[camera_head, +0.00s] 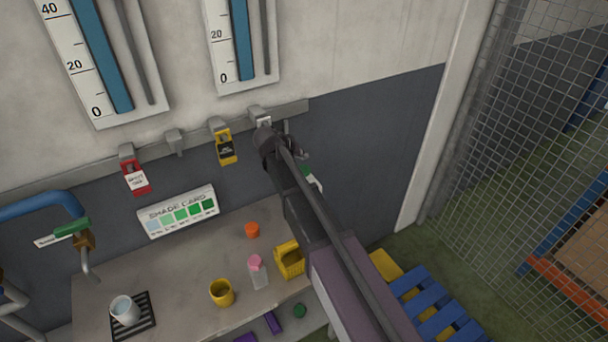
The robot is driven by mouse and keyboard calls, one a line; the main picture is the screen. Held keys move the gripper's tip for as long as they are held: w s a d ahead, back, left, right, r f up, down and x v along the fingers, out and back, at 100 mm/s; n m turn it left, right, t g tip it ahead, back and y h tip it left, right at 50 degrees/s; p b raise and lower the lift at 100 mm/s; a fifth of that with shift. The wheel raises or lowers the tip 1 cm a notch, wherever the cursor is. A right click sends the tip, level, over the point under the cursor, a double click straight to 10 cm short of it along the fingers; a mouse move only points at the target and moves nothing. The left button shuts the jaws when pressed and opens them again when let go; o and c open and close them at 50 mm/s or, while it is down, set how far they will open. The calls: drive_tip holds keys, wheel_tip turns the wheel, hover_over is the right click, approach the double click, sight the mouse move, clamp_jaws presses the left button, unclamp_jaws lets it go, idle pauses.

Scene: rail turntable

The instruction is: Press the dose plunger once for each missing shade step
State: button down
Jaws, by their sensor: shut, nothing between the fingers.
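The shade card (179,211) leans against the wall at the back of the bench, with several swatches running from pale at left to dark green at right. A white cup (124,311) stands on a black slotted grille (147,326) at the bench's left. A green-labelled tap (72,228) with a brass body and a bent spout is above and left of that cup. I cannot pick out a dose plunger for sure. My gripper (280,146) is shut and empty, up by the right end of the wall rail. My arm hides the wall and bench behind it.
The rail (77,163) carries a red tag (135,181) and a yellow tag (225,148). A mesh fence (500,150) is at right.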

sight(304, 170)
drive_tip(key=shift+f+b, duration=1.1)
drive_tip(key=shift+f, duration=0.3)
drive_tip(key=shift+s+f+b, duration=0.1)
drive_tip(key=shift+f+b, duration=1.6)
idle(2.7)
drive_tip(key=shift+r, duration=0.2)
drive_tip(key=shift+r+p, duration=1.5)
drive_tip(key=shift+p, duration=0.2)
drive_tip(key=shift+r, duration=0.1)
drive_tip(key=shift+r+p, duration=2.45)
drive_tip(key=shift+p, duration=0.05)
